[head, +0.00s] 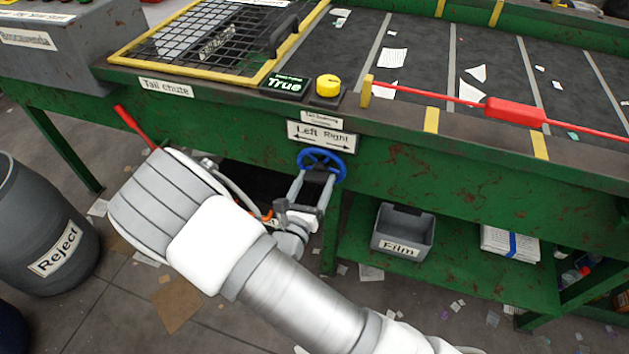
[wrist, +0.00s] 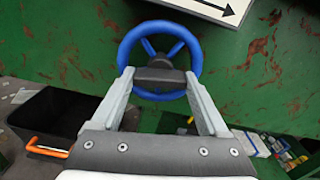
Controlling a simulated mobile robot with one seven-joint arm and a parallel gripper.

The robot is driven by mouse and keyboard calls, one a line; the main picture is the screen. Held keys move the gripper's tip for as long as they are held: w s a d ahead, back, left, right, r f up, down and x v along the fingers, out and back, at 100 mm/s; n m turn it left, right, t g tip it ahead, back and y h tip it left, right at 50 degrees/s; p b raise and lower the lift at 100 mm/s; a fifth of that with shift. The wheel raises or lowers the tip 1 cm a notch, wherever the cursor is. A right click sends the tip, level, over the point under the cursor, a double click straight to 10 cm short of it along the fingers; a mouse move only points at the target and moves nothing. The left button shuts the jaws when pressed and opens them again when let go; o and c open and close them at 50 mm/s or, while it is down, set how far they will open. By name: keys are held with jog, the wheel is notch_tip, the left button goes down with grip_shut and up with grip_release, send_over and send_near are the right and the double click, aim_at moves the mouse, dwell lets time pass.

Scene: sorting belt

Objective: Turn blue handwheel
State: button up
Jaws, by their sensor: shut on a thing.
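The blue handwheel (head: 322,163) is mounted on the front side of the green belt frame, below the "Left Right" sign (head: 321,136). In the wrist view the handwheel (wrist: 159,35) is seen face on, with a dark hub (wrist: 159,74) at its lower middle. My gripper (head: 318,178) reaches up to it, and in the wrist view its two grey fingers (wrist: 158,85) lie on either side of the hub area, shut on the wheel. The exact contact at the fingertips is partly hidden.
A grey "Film" bin (head: 402,232) stands on the lower green shelf at right. A dark bin with an orange handle (wrist: 48,148) is at left in the wrist view. A red lever (head: 136,126) sticks out left of my arm. A "Reject" barrel (head: 40,225) stands far left.

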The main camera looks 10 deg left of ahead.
dwell(0.3)
jog(key=o, duration=1.2)
jog(key=shift+o, duration=0.2)
jog(key=shift+s, duration=0.15)
jog(key=s+a+p, duration=0.1)
jog(key=s+p, duration=0.1)
jog(key=s, duration=1.5)
jog(key=shift+a, duration=0.2)
